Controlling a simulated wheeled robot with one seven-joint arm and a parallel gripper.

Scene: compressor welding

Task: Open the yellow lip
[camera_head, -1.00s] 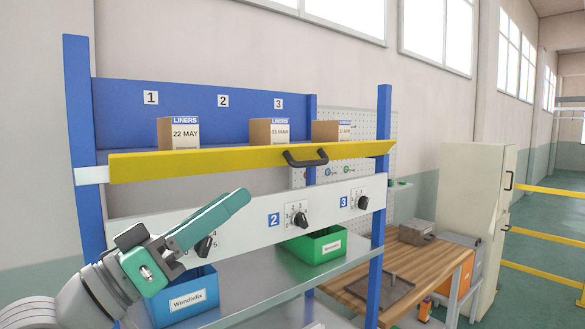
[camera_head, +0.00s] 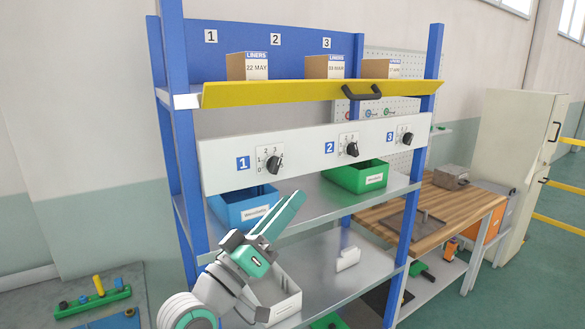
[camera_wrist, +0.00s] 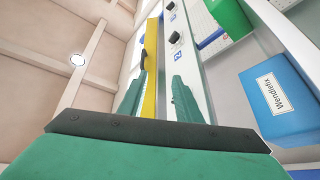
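The yellow lip (camera_head: 310,93) is a long tilted bar along the front of the upper shelf, with a black handle (camera_head: 361,92) near its right part. Both also show in the wrist view, the yellow lip (camera_wrist: 151,70) ahead of the fingers and its handle (camera_wrist: 143,58) farther along. My gripper (camera_head: 290,205) is below and left of the handle, in front of the lower shelf, and touches neither lip nor handle. In the wrist view, the two green fingers of my gripper (camera_wrist: 160,82) stand apart with nothing between them.
Liner boxes (camera_head: 322,67) stand behind the lip. Below it is a white panel (camera_head: 225,150) with numbered knobs. A blue bin (camera_head: 245,210) and a green bin (camera_head: 355,177) sit on the middle shelf. Blue posts (camera_head: 420,130) frame the rack. A wooden table (camera_head: 450,203) stands right.

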